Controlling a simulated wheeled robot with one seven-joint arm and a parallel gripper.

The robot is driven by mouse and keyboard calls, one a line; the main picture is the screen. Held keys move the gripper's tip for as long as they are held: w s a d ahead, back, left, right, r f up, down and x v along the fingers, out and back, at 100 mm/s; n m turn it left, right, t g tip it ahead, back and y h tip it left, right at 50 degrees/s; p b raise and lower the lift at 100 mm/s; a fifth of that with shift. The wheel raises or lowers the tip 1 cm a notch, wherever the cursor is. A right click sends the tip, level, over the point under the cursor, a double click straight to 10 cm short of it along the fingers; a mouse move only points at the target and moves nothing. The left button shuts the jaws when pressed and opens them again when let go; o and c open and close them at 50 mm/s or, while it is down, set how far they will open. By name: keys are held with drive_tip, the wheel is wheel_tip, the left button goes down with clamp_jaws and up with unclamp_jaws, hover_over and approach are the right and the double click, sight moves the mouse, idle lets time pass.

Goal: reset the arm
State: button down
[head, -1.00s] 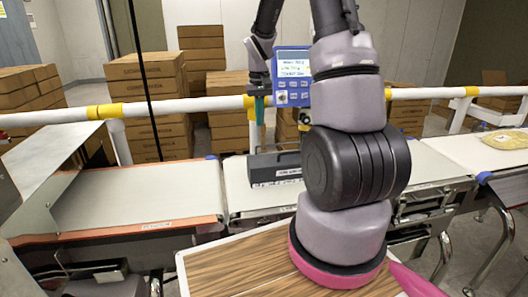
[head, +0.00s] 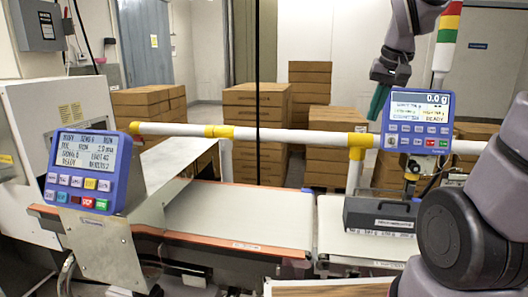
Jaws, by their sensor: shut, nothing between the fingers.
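My gripper (head: 379,102) hangs from my arm at the upper right of the head view. Its teal fingers point down and are shut, with nothing between them. It appears just left of the blue weigher display (head: 419,121), in front of the pale back wall and well above the belt in the picture. My arm runs down the right edge of the view, partly cut off by the frame.
A second blue control panel (head: 83,172) stands at the left, beside a white machine housing (head: 40,115). A white rail (head: 285,134) crosses behind the belt (head: 240,213). A dark box-shaped unit (head: 380,216) sits over the belt. Brown cartons (head: 257,112) are stacked behind.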

drive_tip(key=s+a+r+t, duration=0.1)
drive_tip(key=s+r, duration=0.1)
drive_tip(key=s, duration=0.3)
drive_tip(key=s+a+r+t+y, duration=0.1)
drive_tip(key=s+a+r+t, duration=0.1)
drive_tip(key=s, duration=0.4)
drive_tip(key=shift+s+r+m, duration=0.15)
drive_tip(key=shift+r+m, duration=0.15)
drive_tip(key=shift+r, duration=0.05)
idle(0.7)
